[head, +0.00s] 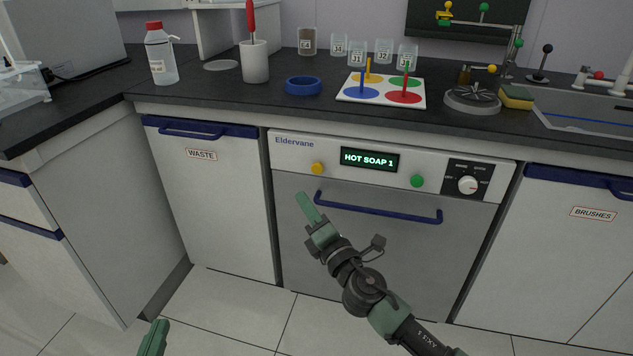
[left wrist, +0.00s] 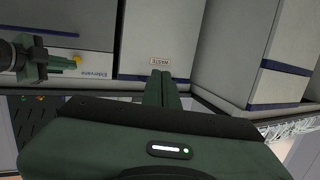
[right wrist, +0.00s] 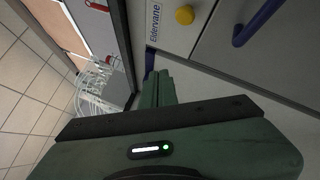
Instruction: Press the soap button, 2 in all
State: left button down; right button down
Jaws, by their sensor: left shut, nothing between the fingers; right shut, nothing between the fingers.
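The dishwasher (head: 390,235) has a light front panel with a yellow button (head: 318,168), a green button (head: 417,181), a dial (head: 468,185) and a display (head: 370,160) reading "HOT SOAP 1". No label tells which button is soap. My right gripper (head: 306,205) is shut and empty, its tips below and left of the yellow button in the head view, apparently apart from it. The yellow button also shows in the right wrist view (right wrist: 185,15), above and right of the fingertips. My left gripper (head: 154,336) is shut and empty, low at the bottom left, away from the panel.
A blue handle (head: 378,208) crosses the dishwasher door just below the panel. The waste cabinet (head: 210,200) is to the left, the brushes cabinet (head: 575,240) to the right. The counter above holds a bottle (head: 160,60), a blue ring (head: 303,86) and a coloured peg board (head: 382,91).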

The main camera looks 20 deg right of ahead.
aim_at(317, 169)
pick_arm(q)
jog(key=r, duration=0.2)
jog(key=r+t, duration=0.1)
jog(key=shift+s, duration=0.25)
pick_arm(e)
jog(key=shift+s+a+r+n, duration=0.15)
jog(key=shift+s+n, duration=0.05)
jog(key=shift+n, duration=0.2)
